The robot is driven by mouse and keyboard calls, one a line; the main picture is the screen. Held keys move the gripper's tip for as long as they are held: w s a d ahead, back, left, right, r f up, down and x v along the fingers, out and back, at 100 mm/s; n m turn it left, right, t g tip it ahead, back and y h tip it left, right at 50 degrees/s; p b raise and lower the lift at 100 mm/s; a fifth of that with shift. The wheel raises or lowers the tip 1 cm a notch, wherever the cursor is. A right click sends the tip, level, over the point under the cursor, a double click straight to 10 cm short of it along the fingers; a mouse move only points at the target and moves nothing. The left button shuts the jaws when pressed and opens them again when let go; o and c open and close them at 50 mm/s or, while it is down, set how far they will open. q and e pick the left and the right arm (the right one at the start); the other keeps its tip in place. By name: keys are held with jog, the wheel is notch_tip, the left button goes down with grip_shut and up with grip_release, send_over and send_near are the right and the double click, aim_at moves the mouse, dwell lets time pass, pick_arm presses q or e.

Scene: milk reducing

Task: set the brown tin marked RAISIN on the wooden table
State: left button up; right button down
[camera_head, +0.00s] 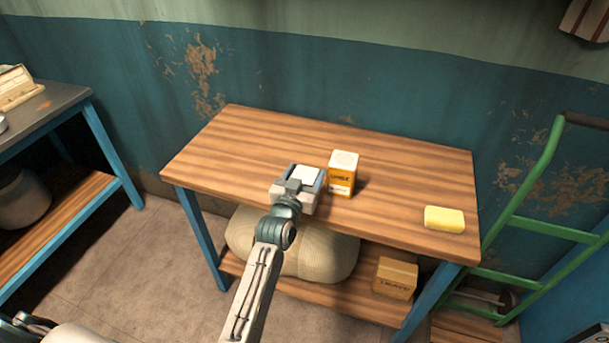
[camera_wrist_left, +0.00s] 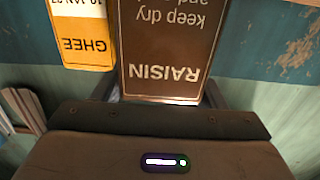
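The brown tin marked RAISIN (camera_wrist_left: 170,50) fills the middle of the left wrist view, its lettering upside down there. In the head view only its pale top (camera_head: 307,176) shows; the gripper hides its sides. My left gripper (camera_head: 302,186) has its fingers against both sides of the tin, shut on it. The tin is over the front middle of the wooden table (camera_head: 240,145); I cannot tell whether its base touches the boards.
An orange and white GHEE tin (camera_head: 342,174) stands just right of the gripper, and also shows in the left wrist view (camera_wrist_left: 85,35). A yellow block (camera_head: 444,218) lies at the table's right. The table's left side is clear. A green hand truck (camera_head: 535,180) stands at right.

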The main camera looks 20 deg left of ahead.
pick_arm(q)
jog(key=shift+o, duration=1.3)
jog(key=shift+s+r, duration=0.1)
jog(key=shift+s, duration=0.1)
jog(key=shift+r, duration=0.1)
jog(key=shift+f, duration=0.2)
jog(key=s+b, duration=0.2)
jog(key=s, duration=1)
jog(key=shift+a+b, duration=0.15)
jog(key=shift+b, duration=0.25)
jog(key=shift+w, duration=0.1)
